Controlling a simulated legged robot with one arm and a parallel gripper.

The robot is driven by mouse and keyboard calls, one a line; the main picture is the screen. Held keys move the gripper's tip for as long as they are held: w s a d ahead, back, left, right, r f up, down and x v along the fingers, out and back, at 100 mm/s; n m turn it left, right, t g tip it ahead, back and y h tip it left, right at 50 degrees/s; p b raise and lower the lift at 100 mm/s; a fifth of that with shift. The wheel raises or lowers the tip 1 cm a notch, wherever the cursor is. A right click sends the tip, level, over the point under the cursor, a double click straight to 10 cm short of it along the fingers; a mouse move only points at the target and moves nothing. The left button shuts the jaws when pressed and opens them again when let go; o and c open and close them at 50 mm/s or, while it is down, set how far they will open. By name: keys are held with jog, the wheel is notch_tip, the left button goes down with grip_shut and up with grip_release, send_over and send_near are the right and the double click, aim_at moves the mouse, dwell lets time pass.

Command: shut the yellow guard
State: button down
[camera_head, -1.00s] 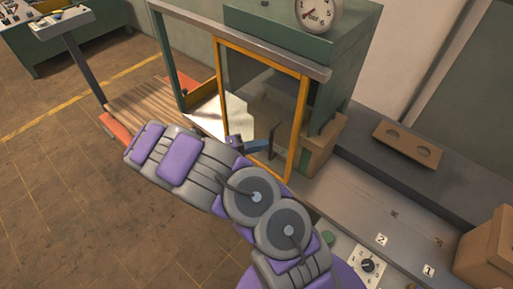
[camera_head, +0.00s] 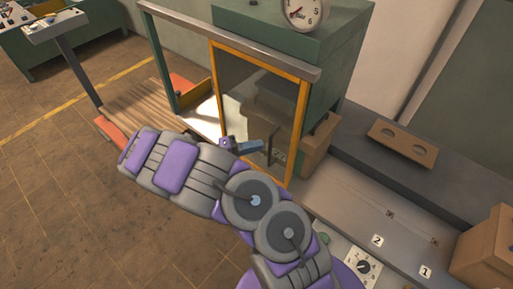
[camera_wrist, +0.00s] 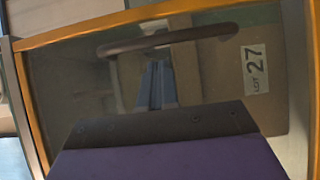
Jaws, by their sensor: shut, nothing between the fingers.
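The yellow guard (camera_head: 215,90) is a dark see-through panel in a yellow frame, hung under a grey rail on the green machine. It stands toward the right end of the rail, with an open gap between its left edge and the green post. Its dark bar handle (camera_head: 269,146) is on the front; the handle also shows in the wrist view (camera_wrist: 205,33). My gripper (camera_head: 262,146) is shut and empty, just left of the handle in the head view. In the wrist view my gripper (camera_wrist: 156,62) points at the bar; I cannot tell whether they touch.
A cardboard box labelled LOT 27 (camera_wrist: 258,70) shows through the panel. A slatted wooden surface (camera_head: 150,108) lies at left. A bench with a dial panel (camera_head: 362,266), a two-hole block (camera_head: 402,140) and a box (camera_head: 490,250) is at right. The floor at left is clear.

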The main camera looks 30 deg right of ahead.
jog(key=w+p+v, duration=0.1)
jog(key=p+v, duration=0.1)
jog(key=v, duration=1)
jog(key=s+d+r+m+g+y, duration=0.25)
jog(key=s+d+r+y, duration=0.6)
jog(key=s+r, duration=0.55)
jog(key=s+a+n+t+y, duration=0.2)
jog(key=s+a+y, duration=0.2)
jog(key=s, duration=0.5)
jog(key=s+a+n+t+y, duration=0.3)
jog(key=s+a+y, duration=0.2)
jog(key=s+a, duration=0.2)
jog(key=shift+s, duration=1.1)
jog(key=shift+d, duration=0.2)
